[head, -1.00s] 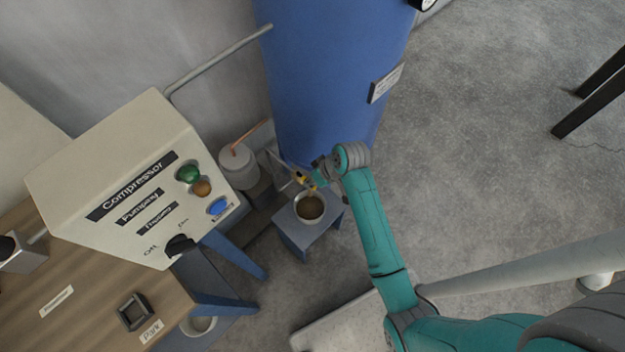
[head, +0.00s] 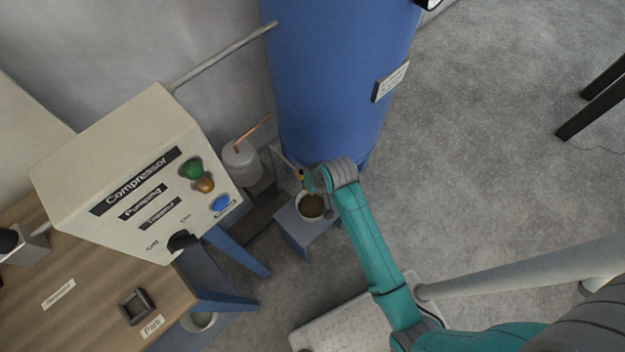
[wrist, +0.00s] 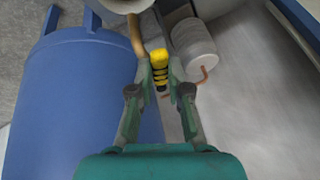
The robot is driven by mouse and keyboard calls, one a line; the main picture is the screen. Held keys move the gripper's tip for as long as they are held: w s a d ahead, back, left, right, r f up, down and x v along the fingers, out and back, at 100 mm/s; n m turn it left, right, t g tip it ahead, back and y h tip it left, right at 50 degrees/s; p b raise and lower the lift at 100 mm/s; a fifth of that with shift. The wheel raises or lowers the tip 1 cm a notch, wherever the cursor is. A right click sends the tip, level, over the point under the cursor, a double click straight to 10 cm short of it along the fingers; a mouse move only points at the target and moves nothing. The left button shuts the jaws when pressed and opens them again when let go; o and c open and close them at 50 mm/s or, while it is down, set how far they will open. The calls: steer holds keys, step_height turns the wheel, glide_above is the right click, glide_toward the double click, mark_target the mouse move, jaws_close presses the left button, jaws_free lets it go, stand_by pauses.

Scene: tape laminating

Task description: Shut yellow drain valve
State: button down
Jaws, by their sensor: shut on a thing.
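The yellow drain valve (wrist: 159,68) shows in the wrist view as a ribbed yellow handle with dark bands. My gripper (wrist: 160,75) is shut on it, with one finger on each side. In the head view only a small bit of the yellow valve (head: 301,173) shows at the end of my gripper (head: 305,181), at the foot of the blue tank (head: 335,80). My wrist hides most of the valve there. A brass-coloured pipe (wrist: 136,36) runs beside the valve in the wrist view.
A pot of brown liquid (head: 311,206) stands on a small blue-grey stand (head: 300,236) below my gripper. A grey canister with a copper pipe (head: 240,165) stands close on the left. The compressor panel (head: 130,180) is further left. Open floor lies to the right.

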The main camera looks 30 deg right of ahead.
steer(key=w+a+m+g+h, duration=0.1)
steer(key=w+a+m+h, duration=0.2)
steer(key=m, duration=1)
steer(key=shift+w+a+h, duration=0.25)
steer(key=shift+a+h, duration=0.95)
steer(key=c, duration=1.1)
jaws_free()
steer(key=shift+w, duration=0.1)
steer(key=shift+v, duration=3.75)
